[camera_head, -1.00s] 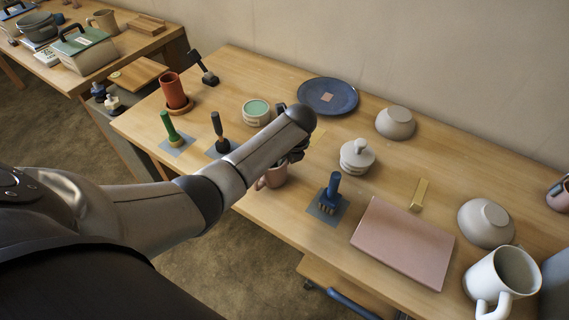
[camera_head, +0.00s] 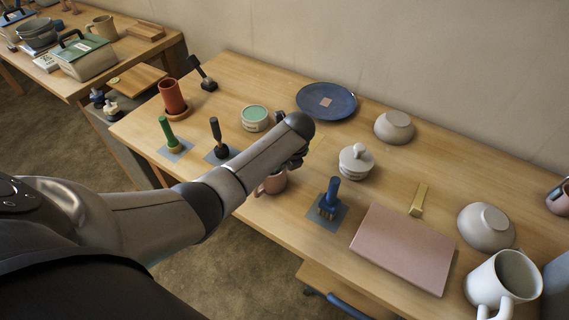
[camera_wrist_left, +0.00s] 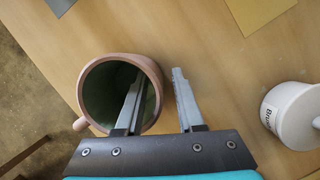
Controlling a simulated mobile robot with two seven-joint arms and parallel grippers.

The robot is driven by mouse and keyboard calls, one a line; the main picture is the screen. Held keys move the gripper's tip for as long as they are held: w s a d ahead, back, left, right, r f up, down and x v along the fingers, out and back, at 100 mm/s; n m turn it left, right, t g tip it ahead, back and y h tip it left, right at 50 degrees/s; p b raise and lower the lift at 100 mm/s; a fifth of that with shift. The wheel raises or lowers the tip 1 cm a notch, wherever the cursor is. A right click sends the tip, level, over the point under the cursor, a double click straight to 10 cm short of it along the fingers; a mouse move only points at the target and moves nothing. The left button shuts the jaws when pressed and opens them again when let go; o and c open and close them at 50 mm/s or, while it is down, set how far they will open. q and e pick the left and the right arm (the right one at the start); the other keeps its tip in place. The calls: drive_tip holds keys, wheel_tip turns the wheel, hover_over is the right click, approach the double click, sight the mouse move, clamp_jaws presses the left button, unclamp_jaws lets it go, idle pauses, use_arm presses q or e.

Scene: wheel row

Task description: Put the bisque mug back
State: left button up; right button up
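A pinkish bisque mug (camera_head: 275,183) with a green inside stands upright on the table near its front edge, partly hidden by my left arm in the head view. In the left wrist view the mug (camera_wrist_left: 152,70) has its handle at lower left. My left gripper (camera_wrist_left: 156,85) is over the mug's rim with its fingers apart. One finger reaches over the mug's mouth and the other is outside the wall, with a gap visible. In the head view the fingertips are hidden behind the arm. My right gripper is not in view.
A lidded white jar (camera_head: 355,161) stands right of the mug; a blue brush (camera_head: 329,196) is to the front right. A dark brush (camera_head: 217,138) and a green-lidded tub (camera_head: 255,117) stand left and behind. A yellow square (camera_wrist_left: 257,12) lies flat nearby. A pink board (camera_head: 402,247) lies further right.

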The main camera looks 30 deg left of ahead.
use_arm(q)
drive_tip(key=p+v, duration=0.3)
drive_tip(key=v, duration=0.9)
drive_tip(key=shift+p, duration=0.4)
